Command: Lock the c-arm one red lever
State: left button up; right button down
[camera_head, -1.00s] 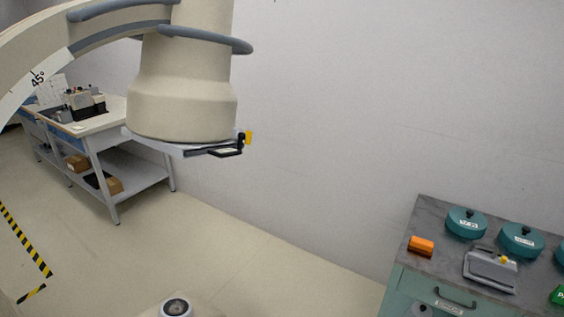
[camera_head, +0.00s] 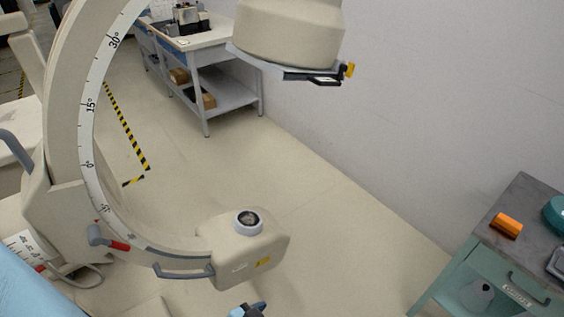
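The beige C-arm (camera_head: 62,110) curves down the left side, with a degree scale along its arc. On its lower part is a grey lever with a red tip (camera_head: 118,245), pointing to the right. A second small red piece (camera_head: 40,268) shows lower left on the C-arm's body, partly cut off by a blue surface; I cannot tell whether it is a lever.
The detector head (camera_head: 288,30) hangs at the top, and the lower C-arm box (camera_head: 245,250) juts right. A green cabinet (camera_head: 490,275) with an orange block stands at right. The floor between is clear.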

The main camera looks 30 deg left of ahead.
aim_at(93, 231)
jog(key=u, duration=0.45)
jog(key=j+u, duration=0.1)
jog(key=u, duration=0.8)
jog(key=i+u, duration=0.1)
jog(key=u, duration=0.8)
jog(key=i+l+u, duration=0.2)
jog(key=l+u, duration=0.15)
jog(key=l, duration=1.2)
jog(key=l+u, duration=0.4)
jog(key=l, duration=1.1)
